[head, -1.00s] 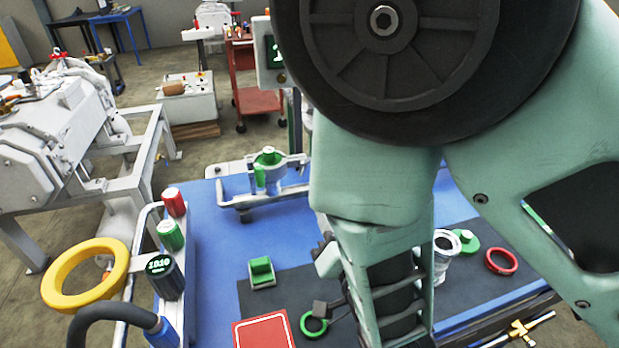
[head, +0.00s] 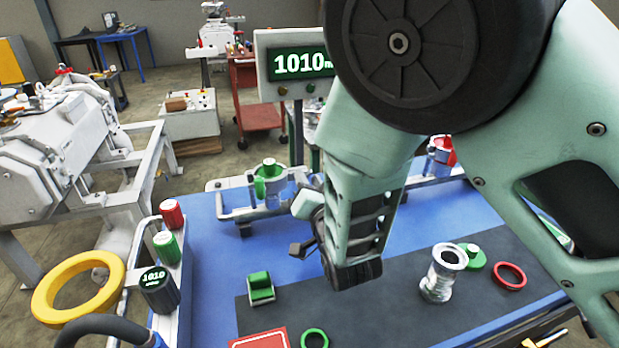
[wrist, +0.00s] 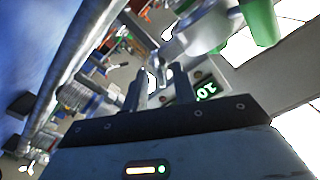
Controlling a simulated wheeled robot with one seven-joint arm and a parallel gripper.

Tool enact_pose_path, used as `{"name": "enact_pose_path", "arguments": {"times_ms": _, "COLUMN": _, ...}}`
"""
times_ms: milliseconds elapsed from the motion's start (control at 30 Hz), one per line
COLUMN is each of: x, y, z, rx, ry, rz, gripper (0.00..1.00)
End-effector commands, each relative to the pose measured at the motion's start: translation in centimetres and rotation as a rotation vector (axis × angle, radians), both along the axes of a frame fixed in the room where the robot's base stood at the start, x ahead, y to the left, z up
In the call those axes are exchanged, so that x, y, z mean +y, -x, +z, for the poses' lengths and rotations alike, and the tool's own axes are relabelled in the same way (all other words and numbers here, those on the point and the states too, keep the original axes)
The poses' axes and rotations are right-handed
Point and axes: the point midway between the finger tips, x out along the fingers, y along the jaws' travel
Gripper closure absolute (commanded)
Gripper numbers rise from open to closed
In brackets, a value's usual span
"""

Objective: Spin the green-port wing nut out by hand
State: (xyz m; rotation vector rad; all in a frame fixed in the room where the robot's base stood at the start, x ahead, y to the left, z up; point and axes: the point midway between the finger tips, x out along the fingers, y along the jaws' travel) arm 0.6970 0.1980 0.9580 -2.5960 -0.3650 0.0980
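The green port (head: 268,182) is a green-clamped metal fitting on a grey pipe frame at the back left of the blue table. The green part also shows at the top right of the wrist view (wrist: 262,22), beside grey metal fittings (wrist: 207,30). I cannot make out the wing nut clearly in either view. My gripper is partly hidden behind my arm in the head view, just right of the green port. In the wrist view its two fingers (wrist: 158,85) stand apart with nothing visible between them.
A display panel reading 1010 (head: 295,65) stands behind the port. A red-capped port (head: 440,152) stands at the back right.

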Motion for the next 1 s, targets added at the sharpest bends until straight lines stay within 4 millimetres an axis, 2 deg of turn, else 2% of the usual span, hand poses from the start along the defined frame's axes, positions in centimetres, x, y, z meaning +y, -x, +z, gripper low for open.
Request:
{"name": "enact_pose_path", "arguments": {"times_ms": 300, "x": 0.09, "y": -0.34, "z": -0.01, "rx": 0.000, "ry": 0.000, "rz": 0.000, "gripper": 0.73}}
{"name": "enact_pose_path", "arguments": {"times_ms": 333, "x": 0.09, "y": -0.33, "z": -0.01, "rx": 0.000, "ry": 0.000, "rz": 0.000, "gripper": 0.76}}
{"name": "enact_pose_path", "arguments": {"times_ms": 400, "x": 0.10, "y": -0.33, "z": -0.01, "rx": 0.000, "ry": 0.000, "rz": 0.000, "gripper": 0.95}}
{"name": "enact_pose_path", "arguments": {"times_ms": 433, "x": 0.09, "y": -0.32, "z": -0.01, "rx": 0.000, "ry": 0.000, "rz": 0.000, "gripper": 1.00}}
{"name": "enact_pose_path", "arguments": {"times_ms": 767, "x": 0.09, "y": -0.30, "z": -0.04, "rx": -0.007, "ry": 0.023, "rz": 0.000, "gripper": 1.00}}
{"name": "enact_pose_path", "arguments": {"times_ms": 1000, "x": 0.16, "y": -0.28, "z": -0.07, "rx": -0.038, "ry": 0.134, "rz": 0.000, "gripper": 1.00}}
